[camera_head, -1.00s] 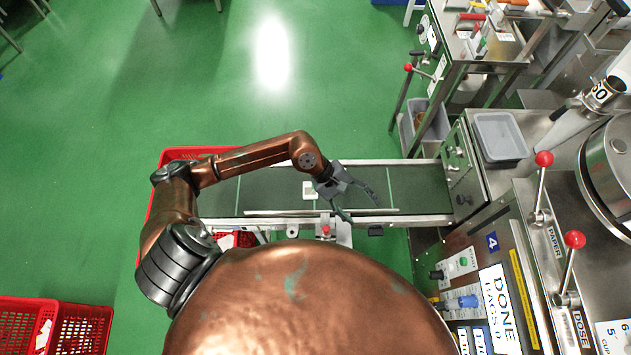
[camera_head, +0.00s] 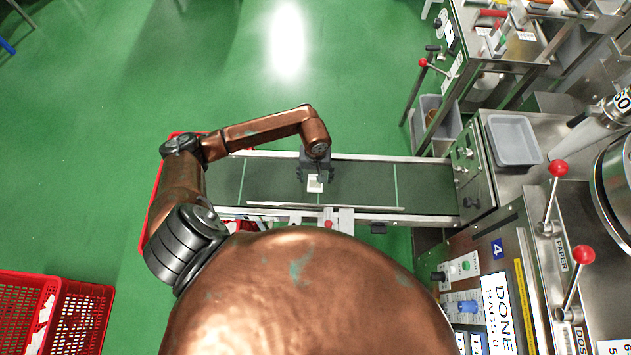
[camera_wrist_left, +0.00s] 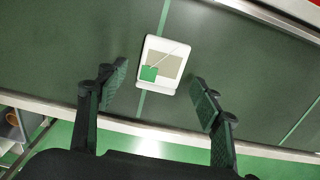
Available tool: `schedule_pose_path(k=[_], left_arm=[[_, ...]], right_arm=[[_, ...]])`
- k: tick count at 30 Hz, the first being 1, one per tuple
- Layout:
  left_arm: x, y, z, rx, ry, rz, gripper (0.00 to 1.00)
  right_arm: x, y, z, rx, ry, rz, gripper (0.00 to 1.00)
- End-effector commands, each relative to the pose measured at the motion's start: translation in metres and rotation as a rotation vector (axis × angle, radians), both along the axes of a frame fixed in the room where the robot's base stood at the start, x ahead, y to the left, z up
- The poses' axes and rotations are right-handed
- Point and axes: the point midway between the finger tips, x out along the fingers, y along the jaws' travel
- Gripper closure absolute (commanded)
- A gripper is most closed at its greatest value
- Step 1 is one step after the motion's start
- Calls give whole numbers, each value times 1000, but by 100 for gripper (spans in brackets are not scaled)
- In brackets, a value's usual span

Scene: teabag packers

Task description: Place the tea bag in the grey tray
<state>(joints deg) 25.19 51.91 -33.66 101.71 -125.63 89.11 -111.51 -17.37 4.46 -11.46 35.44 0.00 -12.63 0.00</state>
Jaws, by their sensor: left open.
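The tea bag (camera_head: 315,185) is a small white square packet lying on the dark green conveyor belt. In the left wrist view the tea bag (camera_wrist_left: 161,64) shows a green tag and a string, with a tan middle. My left gripper (camera_head: 316,178) is above the belt at the tea bag. In the left wrist view its two fingers (camera_wrist_left: 160,88) are open, one on each side and a little short of the bag, with nothing between them. The grey tray (camera_head: 514,140) stands on the steel machine at the right and looks empty. My right gripper is not in view.
The conveyor (camera_head: 430,184) has metal side rails and ends at the machine's panel. Red-knobbed levers (camera_head: 558,168) stand up near the grey tray. A grey bin (camera_head: 436,122) sits beyond the conveyor. Red crates (camera_head: 60,310) are on the green floor at the left.

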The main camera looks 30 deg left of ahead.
Motion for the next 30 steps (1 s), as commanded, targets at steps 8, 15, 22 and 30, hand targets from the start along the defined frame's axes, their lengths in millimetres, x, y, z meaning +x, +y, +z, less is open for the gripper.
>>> schedule_pose_path(k=[8,15,22,30], left_arm=[[0,0,-7,-1,-1,0,40],[0,0,-7,-1,-1,0,53],[0,0,-7,-1,-1,0,67],[0,0,-7,-1,-1,0,67]], right_arm=[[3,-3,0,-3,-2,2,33],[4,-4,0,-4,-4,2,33],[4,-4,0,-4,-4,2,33],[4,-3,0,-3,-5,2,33]])
